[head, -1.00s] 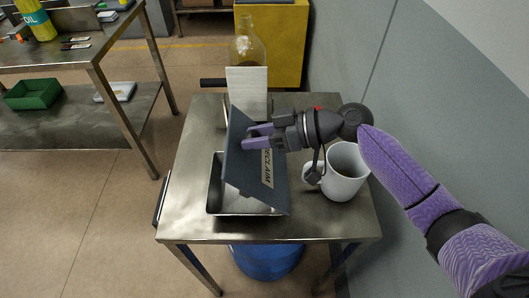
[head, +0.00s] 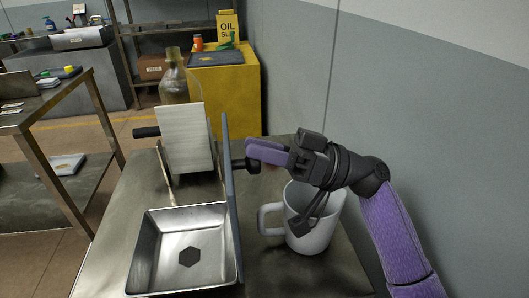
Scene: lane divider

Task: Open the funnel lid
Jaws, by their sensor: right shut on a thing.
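The funnel is a square metal tray (head: 152,248) with a dark hexagonal hole in its floor, on the metal table. Its dark grey lid (head: 231,205) stands about upright along the tray's right side, seen nearly edge-on, and the tray is uncovered. A black knob (head: 246,166) sticks out from the lid's right face. My right gripper (head: 255,150) is to the right of the lid, its purple fingers shut at the knob; the exact contact is partly hidden. My left gripper is not in view.
A white mug (head: 312,222) stands right of the lid, below my right gripper. A pale upright plate (head: 186,140) with a black handle (head: 147,132) and a large bottle (head: 174,82) are behind the tray. A grey wall closes the right side.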

